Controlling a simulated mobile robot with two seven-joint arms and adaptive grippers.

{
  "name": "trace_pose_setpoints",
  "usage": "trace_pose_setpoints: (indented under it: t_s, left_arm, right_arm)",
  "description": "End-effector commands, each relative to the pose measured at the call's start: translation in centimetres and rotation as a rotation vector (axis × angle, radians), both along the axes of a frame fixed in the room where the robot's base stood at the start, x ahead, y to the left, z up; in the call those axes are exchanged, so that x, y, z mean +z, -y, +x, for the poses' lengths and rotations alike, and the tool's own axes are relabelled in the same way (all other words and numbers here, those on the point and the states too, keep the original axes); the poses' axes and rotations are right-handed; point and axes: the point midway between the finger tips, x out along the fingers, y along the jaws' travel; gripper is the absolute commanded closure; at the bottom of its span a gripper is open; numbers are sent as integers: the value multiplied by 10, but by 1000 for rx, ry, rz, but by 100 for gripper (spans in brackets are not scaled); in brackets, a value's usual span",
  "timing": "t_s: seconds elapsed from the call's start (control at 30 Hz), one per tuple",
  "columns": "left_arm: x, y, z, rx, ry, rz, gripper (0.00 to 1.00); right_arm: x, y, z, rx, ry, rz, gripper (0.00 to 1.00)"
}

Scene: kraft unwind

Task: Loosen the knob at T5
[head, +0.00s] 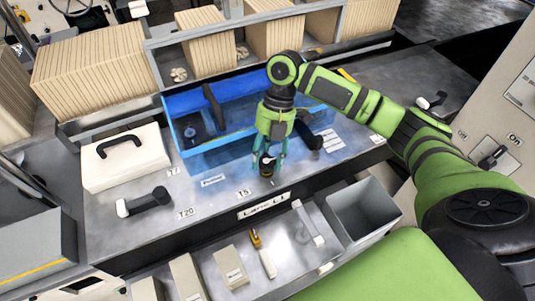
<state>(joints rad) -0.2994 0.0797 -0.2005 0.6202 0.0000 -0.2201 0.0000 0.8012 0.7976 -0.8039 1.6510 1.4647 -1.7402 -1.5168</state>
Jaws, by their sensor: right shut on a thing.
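The T5 label (243,192) is on the front of the metal bench top, in the middle of the head view. A small dark knob (267,170) stands just to the right of this label. My right gripper (267,160) points down over the knob, with its teal fingers shut on it. The fingers hide part of the knob, so its turn angle cannot be told. My left gripper is not in view.
A blue open bin (240,142) stands behind the gripper. A black handle (150,202) lies near T20, and a white case (126,160) sits at left. A grey bin (368,222) and an open drawer are below the bench edge.

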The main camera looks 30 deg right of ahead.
Motion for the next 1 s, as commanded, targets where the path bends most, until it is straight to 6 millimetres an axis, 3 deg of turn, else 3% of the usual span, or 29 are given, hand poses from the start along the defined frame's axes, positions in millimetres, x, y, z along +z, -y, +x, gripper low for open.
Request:
trace_pose_setpoints:
  t_s: [0.57,0.6,0.63,0.67,1.0]
  left_arm:
    - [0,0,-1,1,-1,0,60]
    - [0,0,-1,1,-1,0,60]
    - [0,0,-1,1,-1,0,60]
    - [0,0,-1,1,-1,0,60]
    - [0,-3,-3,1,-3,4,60]
  right_arm:
    - [-4,-3,-6,11,-19,4,85]
    - [-4,-3,-6,11,-19,4,44]
    - [-4,-3,-6,11,-19,4,32]
    - [-3,-3,-5,10,-17,4,28]
    - [-1,-1,-2,3,-8,2,28]
